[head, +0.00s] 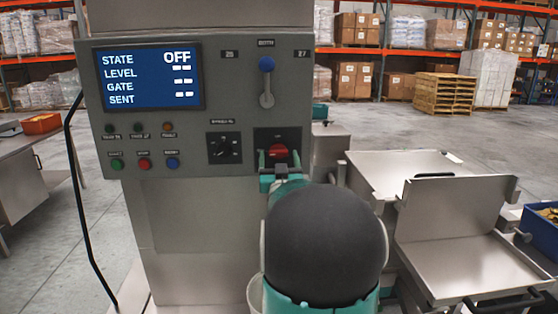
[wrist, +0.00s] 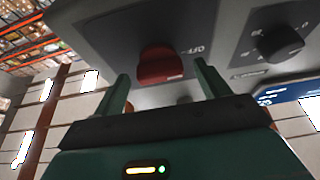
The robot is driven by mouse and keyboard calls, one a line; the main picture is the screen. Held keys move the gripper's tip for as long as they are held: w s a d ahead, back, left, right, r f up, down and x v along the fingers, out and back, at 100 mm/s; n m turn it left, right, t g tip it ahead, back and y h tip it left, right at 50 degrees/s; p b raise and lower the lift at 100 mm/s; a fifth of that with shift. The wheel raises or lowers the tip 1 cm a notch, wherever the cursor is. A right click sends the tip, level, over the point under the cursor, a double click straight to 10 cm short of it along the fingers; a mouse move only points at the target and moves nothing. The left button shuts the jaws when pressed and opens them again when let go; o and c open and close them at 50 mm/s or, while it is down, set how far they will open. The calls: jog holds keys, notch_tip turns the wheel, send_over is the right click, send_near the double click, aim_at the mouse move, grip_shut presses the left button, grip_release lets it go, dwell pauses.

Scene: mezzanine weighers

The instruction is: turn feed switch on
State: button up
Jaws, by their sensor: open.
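The red rotary switch (head: 279,152) sits on a black plate at the lower right of the grey control panel (head: 215,100). I take it to be the feed switch, though its label is too small to read. In the wrist view the red knob (wrist: 160,64) lies ahead, between the fingers in the picture, with a label beside it that seems to read OFF. My gripper (wrist: 162,72) is open and empty, close in front of the knob; contact cannot be seen. In the head view my gripper (head: 278,162) is partly hidden by my arm. The display (head: 148,77) reads STATE OFF.
A black selector dial (head: 224,148) is left of the red switch, and a blue-tipped lever (head: 267,75) is above it. Several buttons and lamps are at the panel's lower left. Steel trays (head: 465,265) and a blue bin (head: 540,228) stand at right.

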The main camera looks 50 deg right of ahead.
jog(key=c, duration=1)
jog(key=shift+m, duration=0.4)
jog(key=m+g, duration=0.1)
jog(key=m, duration=0.2)
jog(key=m+g+h, duration=0.1)
jog(key=m+g, duration=0.1)
jog(key=m, duration=0.1)
jog(key=shift+w+a+h, duration=0.2)
jog(key=shift+h, duration=0.1)
jog(key=m+g, duration=0.1)
jog(key=m, duration=0.1)
jog(key=m+g, duration=0.1)
jog(key=m, duration=0.2)
jog(key=shift+w+r+g, duration=0.1)
jog(key=shift+r+g, duration=0.05)
jog(key=shift+g, duration=0.15)
jog(key=m+g, duration=0.1)
jog(key=m, duration=0.2)
jog(key=m+g, duration=0.1)
jog(key=m, duration=0.2)
jog(key=shift+a+r+m, duration=0.15)
jog(key=shift+r+m, duration=0.05)
jog(key=shift+m, duration=0.1)
jog(key=shift+r+m+g+y, duration=0.1)
jog(key=shift+m+g+y, duration=0.3)
jog(key=shift+m, duration=0.6)
jog(key=shift+m+g+y, duration=0.3)
jog(key=shift+m+y, duration=0.1)
jog(key=shift+m, duration=0.6)
jog(key=o, duration=1)
